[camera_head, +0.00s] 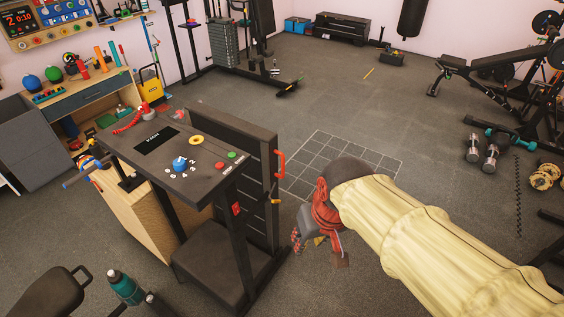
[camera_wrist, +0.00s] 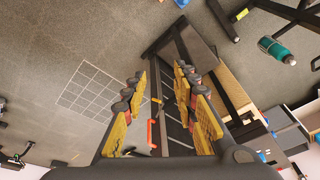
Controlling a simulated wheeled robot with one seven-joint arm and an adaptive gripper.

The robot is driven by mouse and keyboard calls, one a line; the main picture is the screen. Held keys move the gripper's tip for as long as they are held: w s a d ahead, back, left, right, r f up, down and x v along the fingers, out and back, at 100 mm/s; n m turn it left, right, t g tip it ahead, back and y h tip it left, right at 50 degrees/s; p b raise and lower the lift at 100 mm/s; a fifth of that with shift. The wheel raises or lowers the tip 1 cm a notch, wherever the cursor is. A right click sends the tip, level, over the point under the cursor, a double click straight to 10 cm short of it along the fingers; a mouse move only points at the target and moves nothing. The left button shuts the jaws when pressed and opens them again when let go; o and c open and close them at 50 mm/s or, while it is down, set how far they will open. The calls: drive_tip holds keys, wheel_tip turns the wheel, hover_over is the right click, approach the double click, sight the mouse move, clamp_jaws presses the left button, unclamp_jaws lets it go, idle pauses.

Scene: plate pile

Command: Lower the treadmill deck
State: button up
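The treadmill has a dark console (camera_head: 170,150) with a small screen, a blue dial, a yellow ring, and red and green buttons. Its dark deck (camera_head: 258,135) stands folded upright behind the console. An orange-red handle (camera_head: 280,164) is on the deck's right edge, with a small yellow-orange part (camera_head: 275,201) below it. In the wrist view the handle (camera_wrist: 151,134) and the deck (camera_wrist: 176,133) show between the fingers. My gripper (camera_head: 319,245) is open and empty, to the right of and lower than the handle in the head view. Its yellow fingers (camera_wrist: 163,92) are spread apart, touching nothing visible.
A floor grid (camera_head: 340,160) lies right of the treadmill, on clear floor. A teal bottle (camera_head: 125,287) is at the lower left. Dumbbells (camera_head: 490,157) and a bench (camera_head: 490,65) stand at right, and a workbench (camera_head: 85,90) at left.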

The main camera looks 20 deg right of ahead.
wheel_tip(320, 180, down, 6)
drive_tip(key=w+m+g+y+p, duration=0.2)
drive_tip(key=w+m+g, duration=0.1)
drive_tip(key=m+t+y+p, duration=0.2)
drive_tip(key=m+t+y, duration=0.3)
drive_tip(key=m+t, duration=1.7)
hover_over(283, 174)
drive_tip(key=f+m+g, duration=0.1)
drive_tip(key=f, duration=0.3)
drive_tip(key=f+m+g, duration=0.2)
drive_tip(key=f, duration=0.2)
drive_tip(key=f+m+g, duration=0.1)
drive_tip(key=f+g, duration=0.1)
drive_tip(key=f, duration=0.3)
drive_tip(key=shift+w+d+m, duration=0.15)
drive_tip(key=shift+w+m, duration=0.25)
drive_tip(key=shift+c, duration=1.4)
drive_tip(key=c, duration=0.4)
